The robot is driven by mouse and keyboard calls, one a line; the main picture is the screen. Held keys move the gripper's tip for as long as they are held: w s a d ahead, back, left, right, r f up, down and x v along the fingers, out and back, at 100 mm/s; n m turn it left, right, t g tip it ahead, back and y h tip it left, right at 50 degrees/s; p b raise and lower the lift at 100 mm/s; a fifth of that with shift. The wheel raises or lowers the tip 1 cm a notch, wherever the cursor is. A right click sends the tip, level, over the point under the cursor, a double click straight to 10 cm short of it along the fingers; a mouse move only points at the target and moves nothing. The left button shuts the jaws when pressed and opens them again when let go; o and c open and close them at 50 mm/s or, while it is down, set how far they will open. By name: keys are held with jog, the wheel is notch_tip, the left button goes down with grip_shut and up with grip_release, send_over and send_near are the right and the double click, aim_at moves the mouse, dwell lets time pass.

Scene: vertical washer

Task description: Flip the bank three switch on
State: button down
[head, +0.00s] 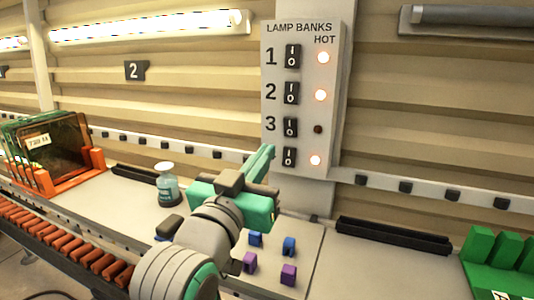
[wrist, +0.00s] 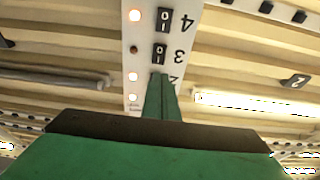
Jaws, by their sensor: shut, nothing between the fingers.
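The lamp bank panel (head: 306,100) is a pale upright box with numbered rocker switches and a column of lamps marked HOT. The bank three switch (head: 290,127) is black, and the lamp beside it (head: 318,129) is dark. The bank three switch also shows in the upside-down wrist view (wrist: 160,53). My gripper (head: 268,150) is shut and empty, pointing up at the panel's lower left, below the bank three switch. It hides the number of the lowest row. In the wrist view the shut fingers (wrist: 158,78) cover the bank two switch. Whether they touch the panel I cannot tell.
The lamps of bank one (head: 323,58), bank two (head: 320,95) and the lowest row (head: 315,160) are lit. The bank four switch (head: 289,157) is close to my fingers.

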aim_at(289, 122)
jog(key=x, duration=1.1)
jog(key=shift+s+d, duration=0.15)
jog(key=shift+d, duration=0.05)
jog(key=shift+w, duration=0.3)
